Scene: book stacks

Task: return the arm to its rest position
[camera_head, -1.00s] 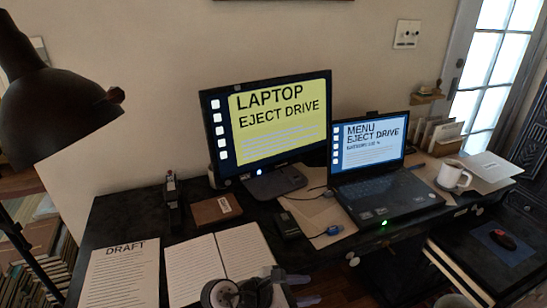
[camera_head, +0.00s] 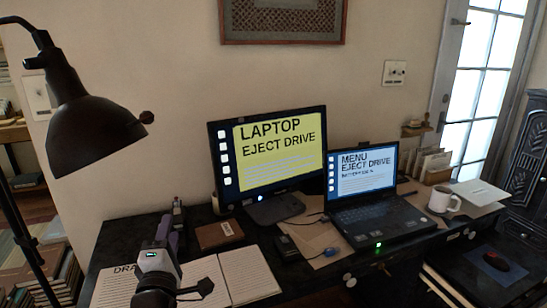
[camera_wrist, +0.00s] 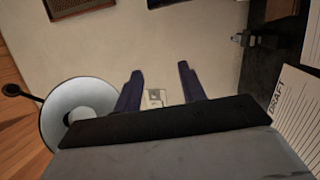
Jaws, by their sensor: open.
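Part of the DRAFT sheet (camera_head: 108,288) is hidden behind my arm.
A black lamp (camera_head: 95,135) hangs at the left, near my arm. An open notebook (camera_head: 248,276), a monitor (camera_head: 270,155), a laptop (camera_head: 365,180) and a white mug (camera_head: 440,200) are on the desk. Books (camera_head: 60,265) are stacked at lower left. The wall above the desk is mostly clear.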

